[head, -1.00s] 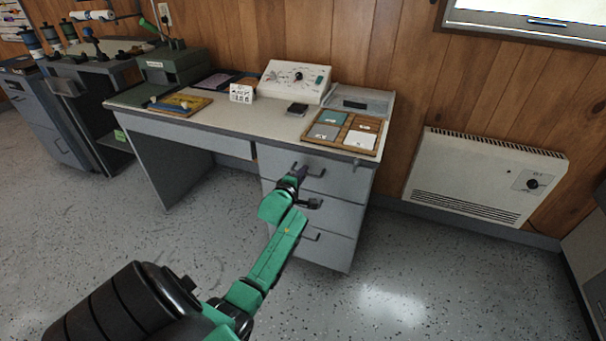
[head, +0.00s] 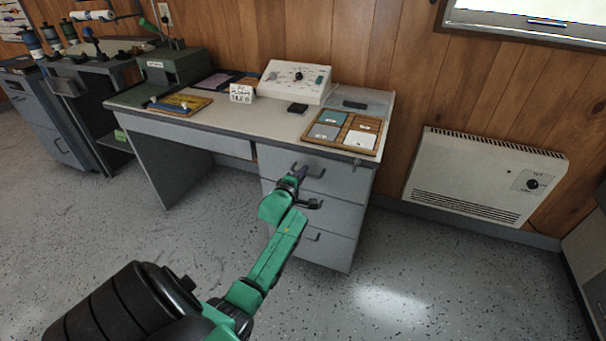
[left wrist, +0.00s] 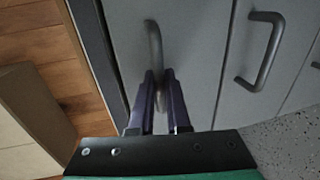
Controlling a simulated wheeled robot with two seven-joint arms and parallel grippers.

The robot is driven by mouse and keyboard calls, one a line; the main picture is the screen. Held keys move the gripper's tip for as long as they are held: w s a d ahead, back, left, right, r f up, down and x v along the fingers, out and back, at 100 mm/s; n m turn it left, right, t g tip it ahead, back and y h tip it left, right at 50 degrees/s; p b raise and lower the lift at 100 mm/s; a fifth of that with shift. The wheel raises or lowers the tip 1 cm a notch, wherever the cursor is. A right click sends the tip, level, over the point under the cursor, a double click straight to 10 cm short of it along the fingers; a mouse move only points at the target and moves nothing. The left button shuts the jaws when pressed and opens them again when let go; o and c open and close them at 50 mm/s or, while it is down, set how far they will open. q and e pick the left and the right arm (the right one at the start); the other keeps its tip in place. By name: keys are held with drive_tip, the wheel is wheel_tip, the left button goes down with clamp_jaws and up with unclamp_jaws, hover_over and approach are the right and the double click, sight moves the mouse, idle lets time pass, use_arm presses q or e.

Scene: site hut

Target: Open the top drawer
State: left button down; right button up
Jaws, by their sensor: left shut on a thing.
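The top drawer (head: 335,174) is the uppermost grey front in the desk's right pedestal, and its face looks flush with the drawers below. Its dark bar handle (head: 312,172) is partly hidden by my gripper. My left gripper (head: 299,172) reaches the handle from the front. In the left wrist view, the purple fingers (left wrist: 159,92) are shut on the lower part of the top drawer's handle (left wrist: 153,42). The middle drawer's handle (left wrist: 262,50) stands free to the right there. My right gripper is in neither view.
A wall heater (head: 480,175) is to the right. The speckled floor (head: 400,290) before the drawers is clear.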

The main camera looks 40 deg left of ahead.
use_arm(q)
drive_tip(key=shift+s, duration=0.1)
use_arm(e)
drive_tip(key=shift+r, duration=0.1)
use_arm(q)
drive_tip(key=f+p+v, duration=0.3)
drive_tip(key=p+v, duration=0.6)
drive_tip(key=v, duration=0.6)
drive_tip(key=s+f+p+v, duration=0.1)
drive_tip(key=f+p+v, duration=0.2)
drive_tip(key=p+v, duration=0.6)
drive_tip(key=shift+d+f+v, duration=0.25)
drive_tip(key=shift+d+v, duration=0.1)
drive_tip(key=shift+v, duration=3.45)
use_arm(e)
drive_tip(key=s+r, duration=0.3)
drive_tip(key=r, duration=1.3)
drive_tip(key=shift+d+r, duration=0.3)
use_arm(q)
drive_tip(key=c, duration=0.9)
unclamp_jaws()
drive_tip(key=shift+w, duration=0.1)
